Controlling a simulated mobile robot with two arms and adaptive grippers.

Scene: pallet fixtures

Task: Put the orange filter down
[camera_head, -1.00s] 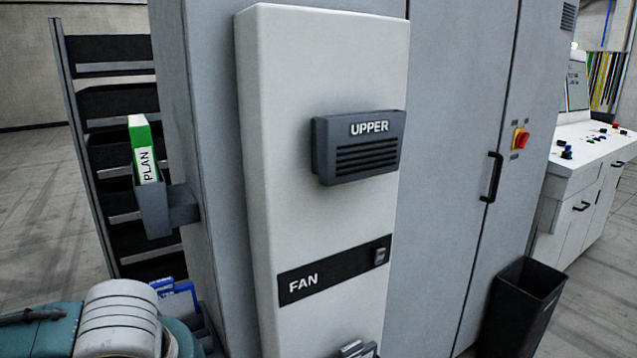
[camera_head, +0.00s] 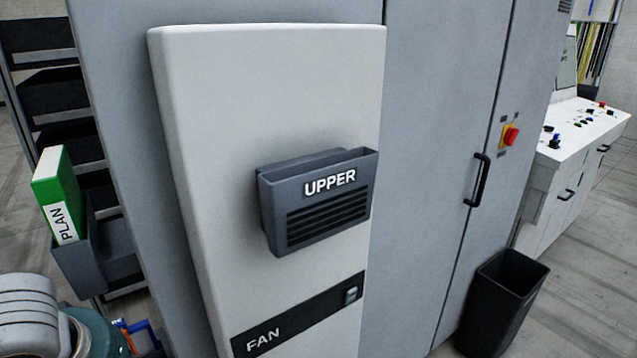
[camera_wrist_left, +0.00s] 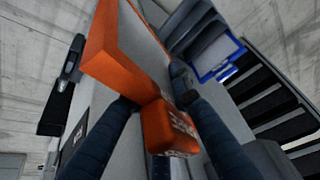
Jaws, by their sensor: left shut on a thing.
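The orange filter (camera_wrist_left: 108,50) shows in the left wrist view as a panel with a bright orange rim and an orange grip block (camera_wrist_left: 170,128) with white lettering. My left gripper (camera_wrist_left: 165,108) is shut on it, its dark fingers on either side of the block. The dark grey UPPER holder (camera_head: 318,208), open at the top, is on the pale panel (camera_head: 245,100). My right gripper is in neither view.
A grey holder (camera_head: 78,262) with a green PLAN binder (camera_head: 58,190) is on the cabinet's left side. A blue-framed item (camera_wrist_left: 222,62) sits near a grey tray. A black FAN strip (camera_head: 300,318) lies below UPPER. A black bin (camera_head: 500,300) stands at right.

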